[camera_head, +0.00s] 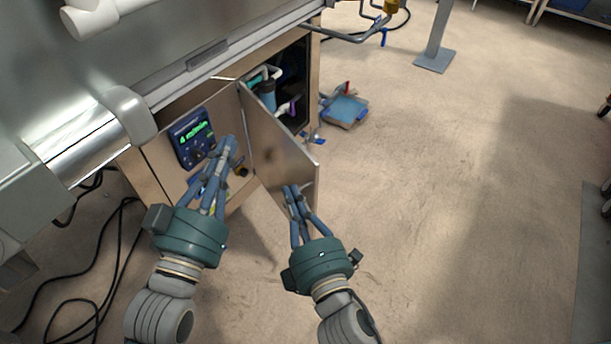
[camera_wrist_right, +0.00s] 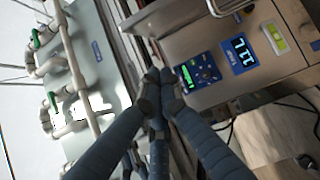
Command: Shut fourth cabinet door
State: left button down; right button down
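The open cabinet door (camera_head: 280,150) is a plain metal panel in the head view. It stands swung out from the cabinet, whose dark interior (camera_head: 292,75) with pipes shows behind it. My right gripper (camera_head: 291,189) has its fingers drawn together in front of the door's lower outer part; I cannot tell if they touch it. In the right wrist view its fingertips (camera_wrist_right: 160,82) meet, with nothing clearly held between them. My left gripper (camera_head: 228,146) has its fingers together, in front of the front panel left of the door. Its fingertips overlap the panel in view.
A control box (camera_head: 192,138) with a green display sits on the front panel. A large metal machine (camera_head: 200,50) overhangs at upper left. A blue-topped item (camera_head: 346,109) lies on the floor beyond the cabinet. Black cables (camera_head: 75,270) lie at left.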

aim_at(306, 179)
jog(key=shift+w+d, duration=0.4)
jog(key=shift+w, duration=0.4)
jog(key=shift+w+d, duration=0.45)
jog(key=shift+w, duration=0.4)
jog(key=shift+w+d, duration=0.4)
jog(key=shift+w, duration=0.4)
